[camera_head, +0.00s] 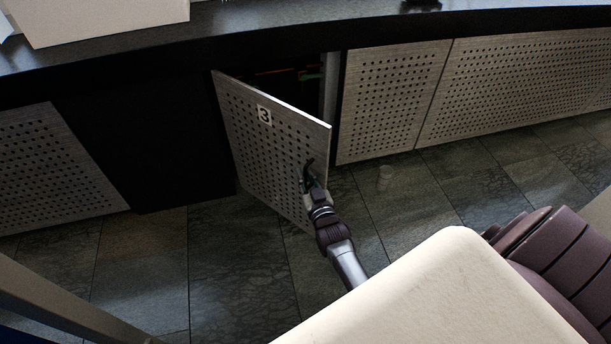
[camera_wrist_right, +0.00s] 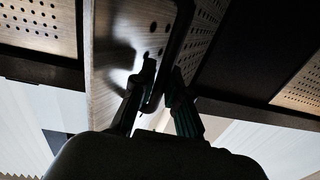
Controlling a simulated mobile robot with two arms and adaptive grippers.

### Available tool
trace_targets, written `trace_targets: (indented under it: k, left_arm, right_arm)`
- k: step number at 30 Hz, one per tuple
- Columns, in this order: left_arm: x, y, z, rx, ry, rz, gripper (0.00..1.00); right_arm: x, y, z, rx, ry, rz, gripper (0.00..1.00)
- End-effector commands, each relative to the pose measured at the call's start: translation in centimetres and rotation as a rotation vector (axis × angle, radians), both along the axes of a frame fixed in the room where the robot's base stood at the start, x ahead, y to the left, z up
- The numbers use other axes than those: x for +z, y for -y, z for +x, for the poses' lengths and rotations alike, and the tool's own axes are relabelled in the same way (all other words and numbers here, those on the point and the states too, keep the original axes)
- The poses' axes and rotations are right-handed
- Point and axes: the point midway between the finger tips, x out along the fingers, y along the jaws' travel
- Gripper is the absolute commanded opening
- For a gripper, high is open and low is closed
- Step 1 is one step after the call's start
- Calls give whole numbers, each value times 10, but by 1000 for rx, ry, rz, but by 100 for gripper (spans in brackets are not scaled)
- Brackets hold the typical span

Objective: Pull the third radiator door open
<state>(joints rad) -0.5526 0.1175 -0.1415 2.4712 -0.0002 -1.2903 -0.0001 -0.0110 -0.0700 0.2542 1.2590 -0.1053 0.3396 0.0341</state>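The third radiator door (camera_head: 262,140) is a perforated grey panel with a "3" label. It stands ajar, its right edge swung out from the cabinet and a dark gap behind it. My right gripper (camera_head: 311,178) is at the lower right part of its face, near the free edge. In the right wrist view, the two dark fingers (camera_wrist_right: 164,75) stand apart in front of the door panel (camera_wrist_right: 115,35). A small dark piece shows between them, close to the left finger; I cannot tell if it is a handle or touched. My left gripper is not in view.
Shut perforated panels (camera_head: 390,100) continue to the right, and another panel (camera_head: 50,165) is at the left beyond a dark section. A dark countertop (camera_head: 250,30) runs above.

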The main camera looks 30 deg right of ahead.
Motion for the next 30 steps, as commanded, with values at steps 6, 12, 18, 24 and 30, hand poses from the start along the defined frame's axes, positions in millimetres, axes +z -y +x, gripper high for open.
trace_targets:
  k: [6,12,18,24,30]
  left_arm:
    - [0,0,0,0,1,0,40]
    - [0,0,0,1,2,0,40]
    - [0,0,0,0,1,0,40]
    - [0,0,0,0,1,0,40]
    - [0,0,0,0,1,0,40]
  right_arm:
    - [0,0,0,0,1,2,37]
    - [0,0,-1,-1,0,2,37]
    - [-1,-5,-22,-1,-2,2,37]
    - [-1,-15,-64,0,-2,2,37]
    - [-1,-23,-100,1,-2,1,37]
